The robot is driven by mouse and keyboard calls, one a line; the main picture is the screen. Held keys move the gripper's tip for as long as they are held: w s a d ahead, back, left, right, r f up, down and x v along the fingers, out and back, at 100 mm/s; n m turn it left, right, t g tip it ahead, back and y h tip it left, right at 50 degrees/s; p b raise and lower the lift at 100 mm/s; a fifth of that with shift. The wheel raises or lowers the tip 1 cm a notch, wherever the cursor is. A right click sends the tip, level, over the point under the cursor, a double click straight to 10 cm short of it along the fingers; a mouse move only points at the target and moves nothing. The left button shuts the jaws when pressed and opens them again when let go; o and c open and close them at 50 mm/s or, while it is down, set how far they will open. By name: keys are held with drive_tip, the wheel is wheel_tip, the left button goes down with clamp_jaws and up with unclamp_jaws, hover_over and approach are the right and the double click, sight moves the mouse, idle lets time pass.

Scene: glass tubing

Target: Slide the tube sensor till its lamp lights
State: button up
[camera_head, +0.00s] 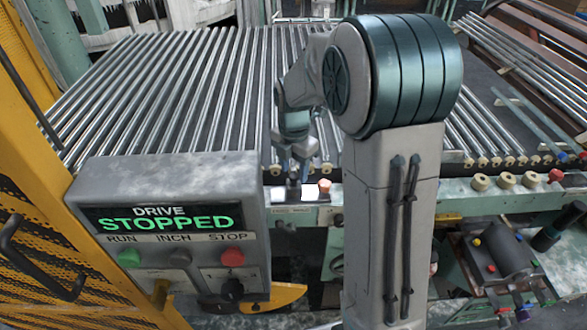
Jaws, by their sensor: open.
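My gripper (292,168) is open, pointing down over the front edge of the tube bed, left of my large arm joint. Just below its fingertips, on the pale green front rail (440,200), is a small dark block with a white plate, which looks like the tube sensor (293,189). A small orange-pink cap (324,186) stands right beside it; I cannot tell whether this is the lamp or whether it is lit. The fingers look just above the block; contact cannot be told at this size.
Glass tubes (160,90) lie in parallel rows behind the rail. A grey control box (165,180) reading "DRIVE STOPPED" stands front left, beside a yellow mesh guard (60,245). Several cream knobs (507,180) and a red one (555,176) line the right rail.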

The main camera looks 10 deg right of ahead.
drive_tip(key=shift+f, duration=0.5)
clamp_jaws()
drive_tip(key=shift+a, duration=0.3)
drive_tip(key=shift+r, duration=0.1)
unclamp_jaws()
